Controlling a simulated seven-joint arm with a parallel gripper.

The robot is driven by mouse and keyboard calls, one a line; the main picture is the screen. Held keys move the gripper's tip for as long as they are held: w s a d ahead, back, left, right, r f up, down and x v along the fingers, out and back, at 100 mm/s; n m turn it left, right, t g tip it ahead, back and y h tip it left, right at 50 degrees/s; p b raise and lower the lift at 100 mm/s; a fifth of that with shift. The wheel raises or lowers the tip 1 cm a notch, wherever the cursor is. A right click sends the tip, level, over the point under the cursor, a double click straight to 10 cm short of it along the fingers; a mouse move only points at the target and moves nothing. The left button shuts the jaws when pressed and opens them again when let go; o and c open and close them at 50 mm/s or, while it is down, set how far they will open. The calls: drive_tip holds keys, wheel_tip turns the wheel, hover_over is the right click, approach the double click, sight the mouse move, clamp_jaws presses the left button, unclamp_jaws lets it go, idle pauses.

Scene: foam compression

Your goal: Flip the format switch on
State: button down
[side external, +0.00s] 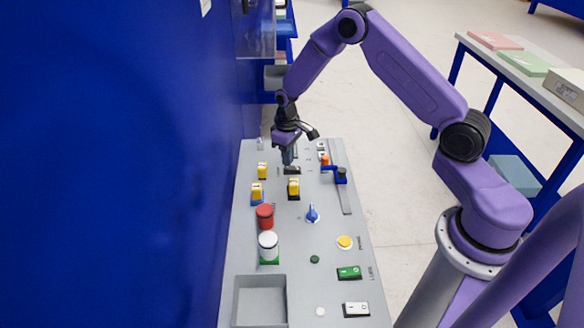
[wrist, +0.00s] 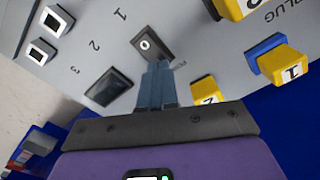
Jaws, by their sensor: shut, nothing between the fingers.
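My gripper (side external: 288,158) is shut and empty, pointing down over the far part of the grey panel (side external: 330,265). In the side view a dark switch (side external: 292,170) sits just below the fingertips. No label reading "format" is legible, so I cannot confirm which switch bears that name.
Yellow numbered plugs (side external: 293,187) stand close to the gripper.

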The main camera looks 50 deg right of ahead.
sight(288, 168)
drive_tip(key=shift+f, duration=0.8)
idle(0.4)
drive_tip(key=shift+r, duration=3.5)
